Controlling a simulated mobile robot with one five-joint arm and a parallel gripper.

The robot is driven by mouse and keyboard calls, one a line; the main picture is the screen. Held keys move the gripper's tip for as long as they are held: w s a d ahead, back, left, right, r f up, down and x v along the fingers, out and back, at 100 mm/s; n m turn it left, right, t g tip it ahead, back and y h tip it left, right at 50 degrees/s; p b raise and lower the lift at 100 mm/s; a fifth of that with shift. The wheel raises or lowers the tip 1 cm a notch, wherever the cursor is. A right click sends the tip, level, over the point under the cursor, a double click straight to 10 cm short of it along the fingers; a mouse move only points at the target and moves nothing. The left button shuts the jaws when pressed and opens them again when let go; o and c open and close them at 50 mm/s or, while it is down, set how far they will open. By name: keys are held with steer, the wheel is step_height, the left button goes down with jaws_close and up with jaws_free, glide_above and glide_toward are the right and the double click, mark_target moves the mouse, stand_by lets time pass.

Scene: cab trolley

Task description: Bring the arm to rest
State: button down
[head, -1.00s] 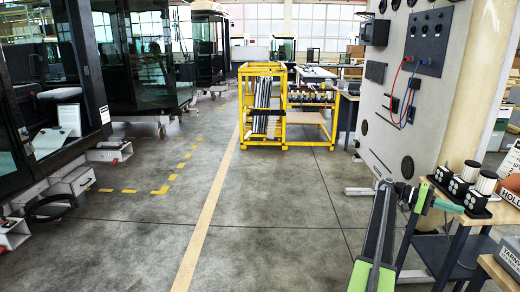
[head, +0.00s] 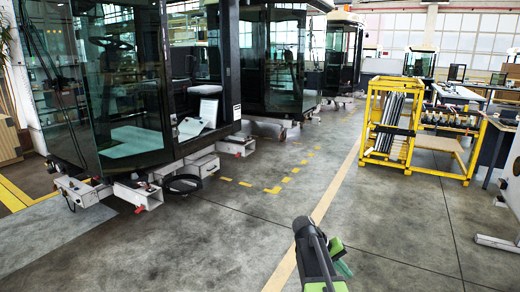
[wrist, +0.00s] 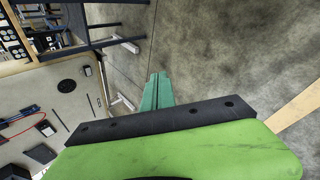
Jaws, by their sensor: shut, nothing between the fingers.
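My arm (head: 315,252) shows at the bottom middle of the head view, over the grey floor. It looks short and folded, with its green and dark links close together. A bit of my teal gripper (head: 343,268) shows at its right side, mostly hidden behind the arm. In the wrist view my gripper (wrist: 158,78) has its two teal fingers side by side and touching, with nothing held. The fingers point over bare floor and touch nothing.
A yellow rack (head: 392,125) stands at the right. Dark glass cabs (head: 130,90) on white supports line the left. The floor (head: 390,240) around my arm is clear. In the wrist view a pale panel (wrist: 50,110) and a dark table frame (wrist: 110,42) lie at the left.

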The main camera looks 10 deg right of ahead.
steer(key=s+a+f+n+t+y, duration=0.1)
steer(key=s+a+f+y, duration=0.15)
steer(key=a, duration=0.45)
steer(key=s+a+f+y, duration=0.1)
steer(key=s+a+y, duration=0.15)
steer(key=a, duration=0.45)
steer(key=s+a+f+n+t+y, duration=0.1)
steer(key=s+a+f+y, duration=0.15)
steer(key=a, duration=0.45)
step_height(320, 180, up, 12)
steer(key=a+p, duration=0.1)
steer(key=p, duration=1.1)
steer(key=shift+a+r, duration=0.15)
steer(key=shift+a, duration=0.25)
steer(key=shift+w, duration=0.1)
